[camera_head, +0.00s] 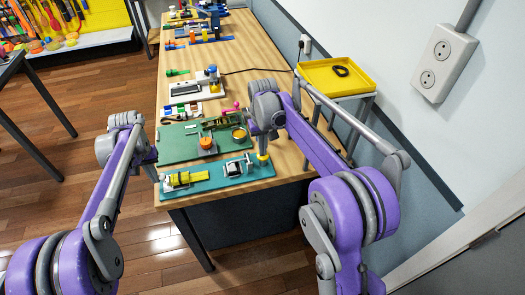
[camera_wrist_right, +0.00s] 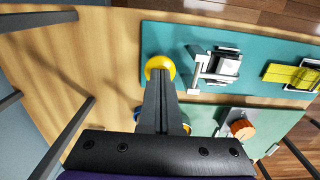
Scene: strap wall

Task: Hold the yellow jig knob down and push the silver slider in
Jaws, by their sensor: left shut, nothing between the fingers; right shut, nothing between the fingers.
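The yellow jig knob (camera_head: 263,157) is at the right end of a teal board (camera_head: 207,184) at the table's near end. In the right wrist view the knob (camera_wrist_right: 154,64) shows around my right fingertips (camera_wrist_right: 160,76). My right gripper (camera_head: 263,148) is shut and empty, pointing down onto the knob; whether it presses the knob is unclear. The silver slider (camera_wrist_right: 222,68) sits in a pale bracket beside the knob on the same board; in the head view it is small (camera_head: 237,167). My left gripper (camera_head: 151,172) is shut and empty, off the table's left edge, apart from the slider.
A yellow clamp-like block (camera_head: 184,179) is at the board's left end. Behind it is a green board (camera_head: 178,142) with orange-topped parts. A yellow tray (camera_head: 325,76) stands on a stand to the right. Tools and fixtures fill the table's far part.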

